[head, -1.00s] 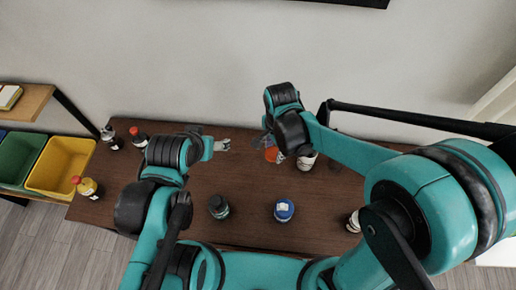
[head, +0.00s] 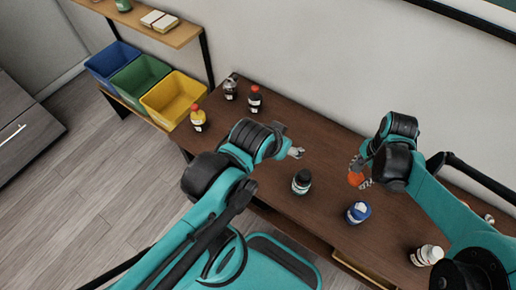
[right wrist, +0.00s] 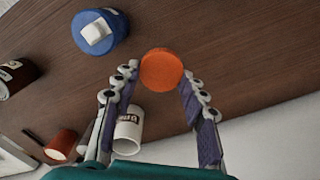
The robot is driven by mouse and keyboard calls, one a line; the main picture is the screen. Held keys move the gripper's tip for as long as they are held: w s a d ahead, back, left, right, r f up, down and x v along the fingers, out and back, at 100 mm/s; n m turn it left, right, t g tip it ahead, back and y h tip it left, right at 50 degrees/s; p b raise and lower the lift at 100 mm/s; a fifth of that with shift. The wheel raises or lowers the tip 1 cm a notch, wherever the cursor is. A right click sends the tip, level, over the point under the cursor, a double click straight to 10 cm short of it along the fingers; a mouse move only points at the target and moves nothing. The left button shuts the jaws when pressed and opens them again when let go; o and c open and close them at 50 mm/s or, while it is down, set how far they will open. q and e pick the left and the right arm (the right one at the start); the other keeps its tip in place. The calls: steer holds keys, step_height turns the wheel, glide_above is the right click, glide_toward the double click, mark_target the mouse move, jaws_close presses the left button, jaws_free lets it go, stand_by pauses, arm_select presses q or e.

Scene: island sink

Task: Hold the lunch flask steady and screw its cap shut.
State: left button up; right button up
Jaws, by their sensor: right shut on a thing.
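A round orange cap (right wrist: 161,70) sits between the fingertips of my right gripper (right wrist: 158,82) in the right wrist view, above the brown table. The orange thing also shows in the head view (head: 355,178), by the right gripper (head: 363,174). The fingers hold it at its sides. What is under the cap is hidden, so I cannot tell whether a flask body is there. My left gripper (head: 296,152) hangs over the table to the left of it, apart from it. Its fingertips are too small to judge, and nothing clear shows between them.
On the table (head: 310,128) a dark jar (head: 301,182), a blue-lidded jar (head: 359,212) and a white-topped bottle (head: 428,255) stand near the front. Red-capped bottles (head: 198,120) (head: 255,100) are at the left end. Coloured bins (head: 172,99) stand beyond it. A white container (right wrist: 128,131) is near the right gripper.

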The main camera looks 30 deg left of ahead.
steer(key=w+d+n, duration=0.3)
steer(key=d, duration=0.3)
steer(key=w+d+r+n, duration=0.1)
steer(key=w+d+n, duration=0.2)
steer(key=d, duration=0.4)
steer(key=shift+w+r+n, duration=0.15)
steer(key=shift+n, duration=0.45)
